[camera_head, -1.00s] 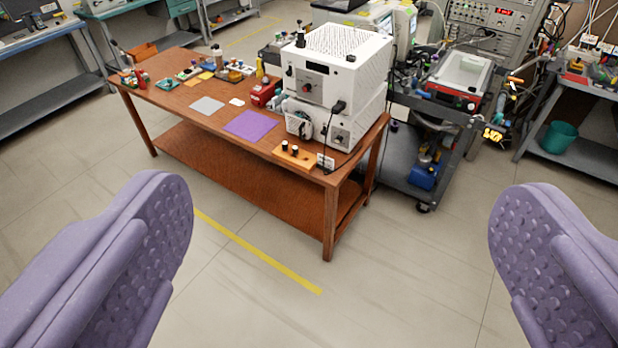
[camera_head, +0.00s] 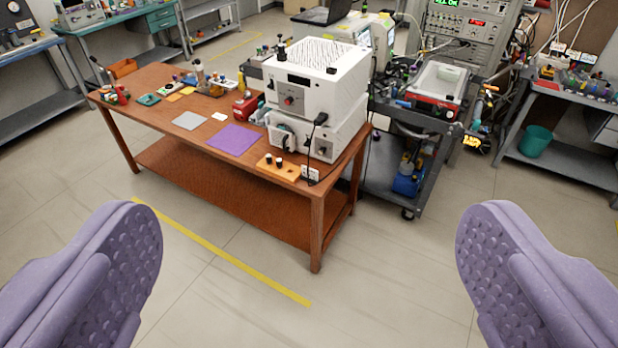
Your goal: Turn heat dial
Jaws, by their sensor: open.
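A white boxy machine (camera_head: 316,88) with a slotted top stands at the right end of a brown wooden table (camera_head: 187,147). A dark dial with a red centre (camera_head: 289,99) is on its front face. A second white unit (camera_head: 349,139) sits under it with another dark knob (camera_head: 322,149). Which knob is the heat dial I cannot tell. My gripper (camera_head: 309,262) is open and empty, its two purple padded fingers wide apart in the foreground. It is over the floor, well short of the table and touching nothing.
A wooden block with black knobs (camera_head: 277,167) lies at the table's front edge, beside a purple mat (camera_head: 234,139). A grey cart (camera_head: 383,170) stands right of the table. The floor (camera_head: 232,294) in front is clear apart from a yellow line (camera_head: 220,252).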

